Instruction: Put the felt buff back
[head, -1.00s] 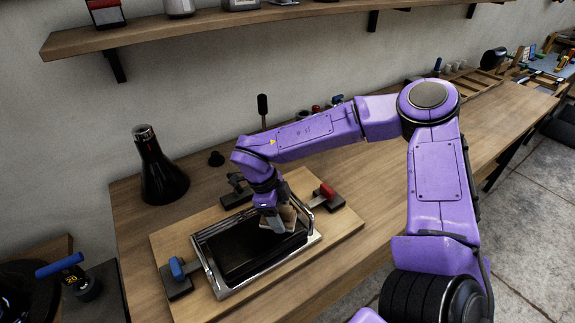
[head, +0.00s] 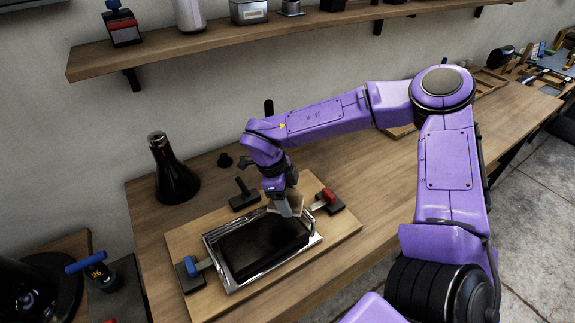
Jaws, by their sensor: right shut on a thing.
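My right gripper (head: 283,208) is shut on a small beige block, which looks like the felt buff (head: 295,201). It holds the buff low over the far right part of a black panel in a chrome frame (head: 212,262). The gripper partly hides the buff, and I cannot tell whether the buff touches the panel or frame. The framed panel lies on a wooden board (head: 185,235) between a blue-handled clamp (head: 190,268) at left and a red-handled clamp (head: 330,200) at right. My left gripper is not in view.
A dark flask-shaped bottle (head: 173,172) stands on the bench (head: 145,230) at back left. A black T-handled tool (head: 243,194) stands behind the frame. A wall shelf (head: 210,38) with several items runs above. The bench surface right of the board is bare.

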